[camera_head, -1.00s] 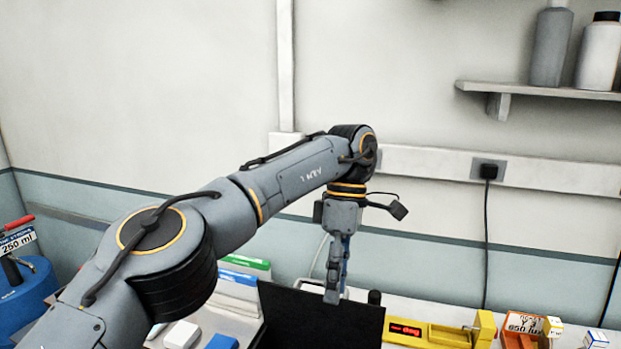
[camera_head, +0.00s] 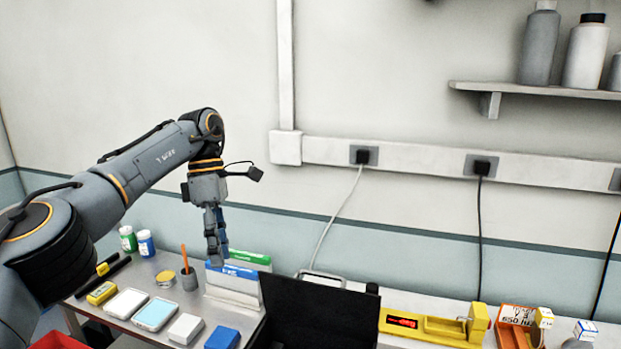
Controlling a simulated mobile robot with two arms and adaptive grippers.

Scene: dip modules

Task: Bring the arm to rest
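My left arm comes in from the left, bent at the elbow, with its wrist pointing down. My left gripper (camera_head: 217,250) hangs above the left part of the bench, in front of the blue and green file boxes. Its fingers are seen nearly edge-on, so I cannot tell whether it is open or shut. I see no object hanging from it. My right gripper is not in view.
A black screen (camera_head: 318,312) stands right of the gripper. A pencil cup (camera_head: 190,279), a white tray (camera_head: 127,303), a blue box (camera_head: 222,339) and jars (camera_head: 146,243) stand on the bench. A yellow device (camera_head: 435,328) is at the right.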

